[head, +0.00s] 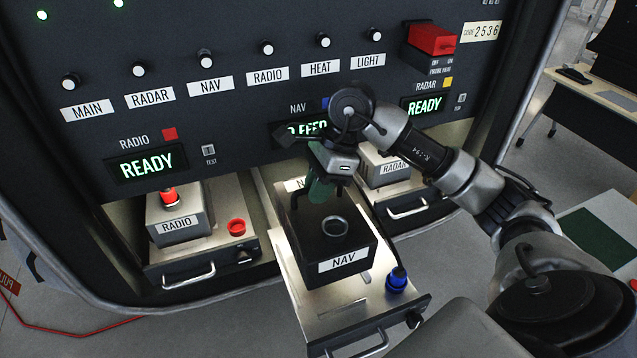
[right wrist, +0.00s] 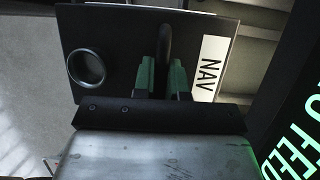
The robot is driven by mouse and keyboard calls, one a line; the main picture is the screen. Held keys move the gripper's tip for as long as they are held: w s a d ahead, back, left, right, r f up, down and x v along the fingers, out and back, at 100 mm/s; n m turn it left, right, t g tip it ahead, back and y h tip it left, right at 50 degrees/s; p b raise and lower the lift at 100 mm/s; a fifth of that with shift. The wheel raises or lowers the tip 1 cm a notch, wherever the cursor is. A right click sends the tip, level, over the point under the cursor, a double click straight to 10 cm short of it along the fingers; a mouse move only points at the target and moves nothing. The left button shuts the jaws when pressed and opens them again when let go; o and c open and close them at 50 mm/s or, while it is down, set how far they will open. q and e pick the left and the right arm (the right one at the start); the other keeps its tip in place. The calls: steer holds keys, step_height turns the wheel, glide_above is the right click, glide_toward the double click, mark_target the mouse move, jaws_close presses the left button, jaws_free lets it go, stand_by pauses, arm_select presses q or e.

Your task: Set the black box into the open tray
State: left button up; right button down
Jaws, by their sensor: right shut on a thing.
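The black box (head: 322,262), with a white NAV label on its front, is over the open tray (head: 345,312), a pulled-out metal drawer in the middle of the panel. I cannot tell whether the box's underside touches the tray floor. My right gripper (head: 320,192) is at the rear of the box's top. In the right wrist view its green fingers (right wrist: 162,78) are shut on the dark handle of the box (right wrist: 125,45). A ring and a second NAV label show on the top. My left gripper is not in view.
A blue knob (head: 398,279) stands at the tray's front right corner. The RADIO tray (head: 205,265) with a grey box (head: 178,218) is to the left, the RADAR box (head: 388,166) to the right. The upright switch panel (head: 230,110) rises close behind my gripper.

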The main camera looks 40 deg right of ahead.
mark_target(317, 205)
steer(key=shift+f+b, duration=1.05)
steer(key=shift+f, duration=1.15)
steer(key=shift+f+b, duration=1.6)
steer(key=shift+b, duration=0.2)
steer(key=shift+s+a, duration=0.1)
steer(key=shift+s, duration=0.15)
steer(key=shift+f+b, duration=0.25)
steer(key=shift+b, duration=0.35)
steer(key=c, duration=1.1)
jaws_free()
steer(key=shift+s, duration=0.1)
steer(key=shift+f, duration=0.15)
steer(key=b+v, duration=0.2)
steer(key=v, duration=0.9)
steer(key=shift+a, duration=0.1)
